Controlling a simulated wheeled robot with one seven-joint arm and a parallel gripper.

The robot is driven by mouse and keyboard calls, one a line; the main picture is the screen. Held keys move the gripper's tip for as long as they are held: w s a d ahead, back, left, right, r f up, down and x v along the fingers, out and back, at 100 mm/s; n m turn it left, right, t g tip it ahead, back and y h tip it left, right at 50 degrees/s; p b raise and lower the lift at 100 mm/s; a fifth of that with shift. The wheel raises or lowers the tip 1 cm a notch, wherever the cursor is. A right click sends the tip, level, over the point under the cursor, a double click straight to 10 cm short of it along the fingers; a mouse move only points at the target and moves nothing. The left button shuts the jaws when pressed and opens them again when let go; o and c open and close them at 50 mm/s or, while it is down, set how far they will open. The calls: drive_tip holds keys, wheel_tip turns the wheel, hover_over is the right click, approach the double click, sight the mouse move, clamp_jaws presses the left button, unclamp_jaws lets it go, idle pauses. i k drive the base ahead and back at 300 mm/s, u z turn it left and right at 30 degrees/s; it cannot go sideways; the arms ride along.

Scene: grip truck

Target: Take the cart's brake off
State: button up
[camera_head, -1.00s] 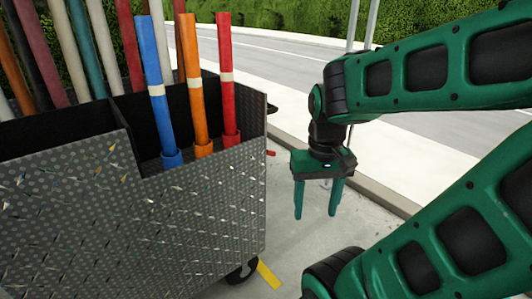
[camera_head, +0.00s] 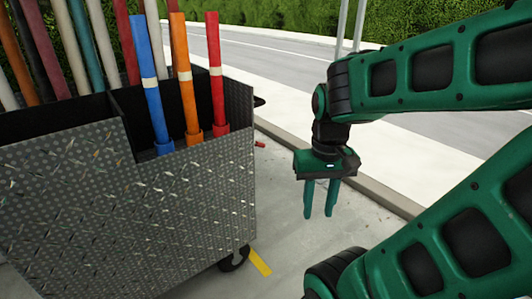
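The cart (camera_head: 190,205) is a grey diamond-plate box at the left, with upright coloured poles standing in it. One black caster wheel (camera_head: 234,259) shows under its near right corner. A yellow strip (camera_head: 260,263) lies by the caster. My gripper (camera_head: 320,214) hangs to the right of the cart, fingers pointing down and apart. It is empty and touches nothing.
Blue (camera_head: 151,85), orange (camera_head: 185,80) and red (camera_head: 216,75) poles rise above the cart's right end. Two grey posts (camera_head: 350,25) stand behind my arm, with a road and hedge beyond.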

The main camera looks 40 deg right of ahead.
sight(257, 144)
drive_tip(key=k, duration=1)
drive_tip(key=z, duration=0.3)
drive_tip(key=i, duration=0.7)
drive_tip(key=z, duration=0.9)
drive_tip(key=i, duration=2.25)
drive_tip(key=u, duration=0.15)
